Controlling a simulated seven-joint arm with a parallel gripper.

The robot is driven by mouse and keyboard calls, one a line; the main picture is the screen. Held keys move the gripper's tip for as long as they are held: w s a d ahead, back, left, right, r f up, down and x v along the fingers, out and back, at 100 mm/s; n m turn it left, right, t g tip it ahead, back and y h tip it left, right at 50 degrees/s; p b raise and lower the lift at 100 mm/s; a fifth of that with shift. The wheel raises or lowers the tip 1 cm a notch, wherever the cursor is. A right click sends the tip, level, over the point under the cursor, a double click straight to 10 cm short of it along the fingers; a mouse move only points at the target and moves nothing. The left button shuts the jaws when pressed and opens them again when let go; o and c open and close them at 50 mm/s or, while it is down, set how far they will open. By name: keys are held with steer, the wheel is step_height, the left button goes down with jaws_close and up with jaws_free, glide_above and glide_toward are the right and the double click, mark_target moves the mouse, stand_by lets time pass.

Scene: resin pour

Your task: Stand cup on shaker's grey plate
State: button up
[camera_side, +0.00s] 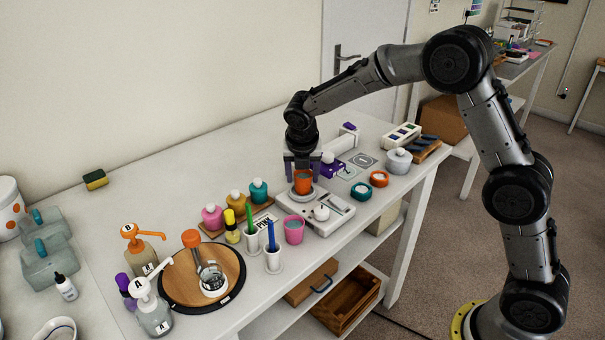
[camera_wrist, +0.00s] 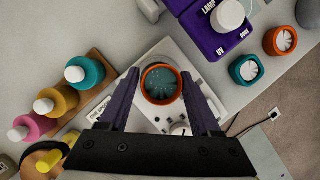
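An orange cup (camera_side: 303,183) with teal liquid inside stands upright on the round grey plate (camera_side: 303,197) of the white shaker (camera_side: 328,218). In the wrist view, the cup (camera_wrist: 162,84) appears between my fingertips, and most of the plate is hidden beneath it. My gripper (camera_side: 303,174) is above the plate, pointing down, with its fingers at either side of the cup's upper part. In the wrist view, my gripper (camera_wrist: 161,75) is open, with small gaps between the fingers and the cup's rim.
A pink cup (camera_side: 294,230) stands just in front of the shaker. Capped bottles (camera_side: 236,199) stand on a wooden rack to the left. A purple lamp unit (camera_side: 331,168) is close on the right, with small orange and teal pots (camera_side: 361,192) beyond. A round wooden board (camera_side: 180,285) lies further left.

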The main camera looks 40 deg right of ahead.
steer(key=shift+o, duration=1.2)
steer(key=shift+r, duration=0.1)
steer(key=v, duration=1.2)
steer(key=shift+r, duration=0.15)
steer(key=s+d+r+m+t+y, duration=0.1)
steer(key=s+r+m, duration=0.1)
steer(key=s+m, duration=0.85)
steer(key=s+d+r+m+t+y, duration=0.1)
steer(key=s+r+m, duration=0.1)
steer(key=s+m, duration=0.85)
steer(key=s+f+m+y, duration=0.1)
steer(key=s+f+m, duration=0.3)
steer(key=s, duration=0.7)
steer(key=shift+m, duration=1)
steer(key=shift+a+f, duration=0.1)
steer(key=shift+f, duration=0.05)
